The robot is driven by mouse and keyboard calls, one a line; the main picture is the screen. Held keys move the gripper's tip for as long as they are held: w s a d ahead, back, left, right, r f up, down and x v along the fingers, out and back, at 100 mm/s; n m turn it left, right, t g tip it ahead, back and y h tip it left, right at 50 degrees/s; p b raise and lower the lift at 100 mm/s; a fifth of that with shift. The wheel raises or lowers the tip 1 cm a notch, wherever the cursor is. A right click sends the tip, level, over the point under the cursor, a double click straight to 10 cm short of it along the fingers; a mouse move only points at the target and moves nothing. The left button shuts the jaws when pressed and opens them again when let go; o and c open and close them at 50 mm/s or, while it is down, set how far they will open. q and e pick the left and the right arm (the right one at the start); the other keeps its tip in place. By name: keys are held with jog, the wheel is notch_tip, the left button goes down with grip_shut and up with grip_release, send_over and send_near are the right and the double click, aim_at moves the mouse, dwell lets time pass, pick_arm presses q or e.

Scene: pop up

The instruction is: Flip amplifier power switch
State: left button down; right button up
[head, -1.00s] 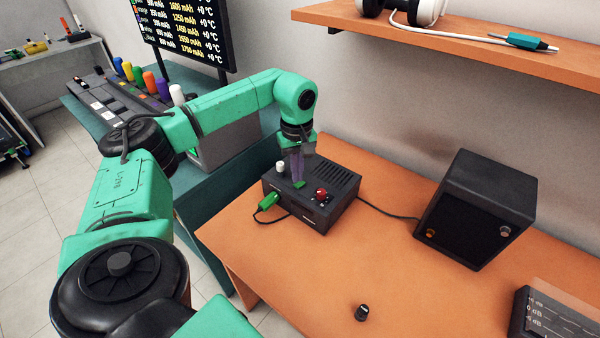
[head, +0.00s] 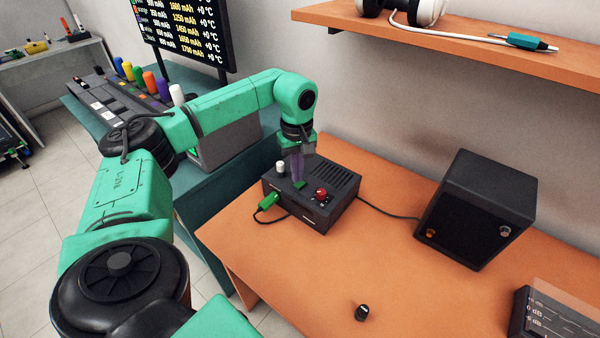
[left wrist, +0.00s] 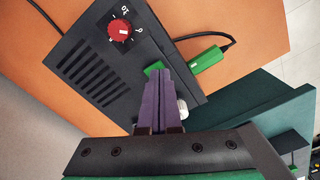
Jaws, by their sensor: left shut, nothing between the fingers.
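The amplifier (head: 325,208) is a black box with top vents on the orange desk. It shows a red knob (head: 321,193), a white knob (head: 280,167) and a green plug (head: 268,201) on its front. My left gripper (head: 298,182) is shut and empty, its purple fingers pointing down at the amplifier's top. In the left wrist view the fingertips (left wrist: 158,72) are at a small green part (left wrist: 153,68), between the red knob (left wrist: 121,29) and the white knob (left wrist: 182,108). I cannot tell if they touch it. No power switch is clearly distinguishable. My right gripper is not in view.
A black speaker (head: 475,210) stands on the desk (head: 400,280) to the right, cabled to the amplifier. A loose black knob (head: 362,312) lies near the front. A wooden shelf (head: 470,45) hangs above. The desk between amplifier and loose knob is clear.

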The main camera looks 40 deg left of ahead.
aim_at(297, 184)
pick_arm(q)
jog(key=shift+s+f+b, duration=0.1)
jog(key=shift+f+b, duration=0.5)
jog(key=shift+f, duration=0.4)
dwell(0.7)
notch_tip(297, 184, up, 7)
jog(key=p, duration=0.6)
jog(key=shift+r, duration=0.1)
dwell(0.4)
